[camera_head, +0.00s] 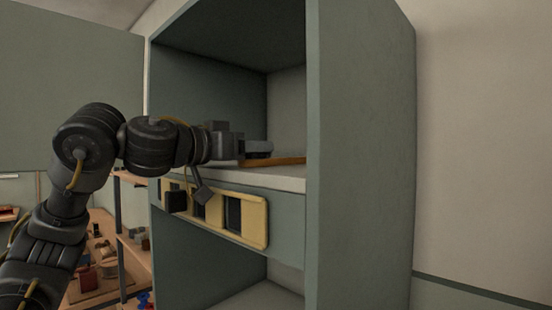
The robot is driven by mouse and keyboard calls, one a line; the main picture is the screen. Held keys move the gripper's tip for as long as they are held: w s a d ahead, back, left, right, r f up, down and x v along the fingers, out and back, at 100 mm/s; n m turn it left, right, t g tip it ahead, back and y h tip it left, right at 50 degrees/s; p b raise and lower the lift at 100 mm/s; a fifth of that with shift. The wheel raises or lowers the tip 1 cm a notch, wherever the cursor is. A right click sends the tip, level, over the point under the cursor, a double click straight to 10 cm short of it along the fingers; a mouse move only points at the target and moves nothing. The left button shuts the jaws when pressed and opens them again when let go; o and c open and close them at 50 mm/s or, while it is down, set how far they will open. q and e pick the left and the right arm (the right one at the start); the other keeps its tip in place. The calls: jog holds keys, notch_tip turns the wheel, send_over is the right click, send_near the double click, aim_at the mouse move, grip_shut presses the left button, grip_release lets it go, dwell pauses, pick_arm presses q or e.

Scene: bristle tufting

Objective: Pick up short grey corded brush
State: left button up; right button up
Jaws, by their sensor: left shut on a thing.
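My left gripper (258,147) reaches from the left into the upper compartment of a grey-green cabinet, just above its pale shelf. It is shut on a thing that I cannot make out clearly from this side. A thin orange-brown strip (285,161) shows on the shelf just below and right of the jaws. Whether it touches the gripper, I cannot tell. I cannot identify the short grey corded brush for sure; the gripper and wrist hide part of the shelf. My right gripper is not in view.
The cabinet's side wall (362,160) stands close to the right of the gripper. A yellow panel (253,217) with dark openings is on the front below the shelf (280,178). The lower compartment looks empty. A wooden rack (128,240) with small items stands at lower left.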

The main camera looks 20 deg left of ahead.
pick_arm(q)
jog(key=shift+r, duration=0.1)
jog(key=shift+r, duration=0.65)
notch_tip(320, 180, up, 8)
jog(key=shift+d+f+b, duration=0.1)
jog(key=shift+f+b, duration=0.15)
jog(key=shift+b, duration=0.75)
jog(key=shift+r, duration=0.55)
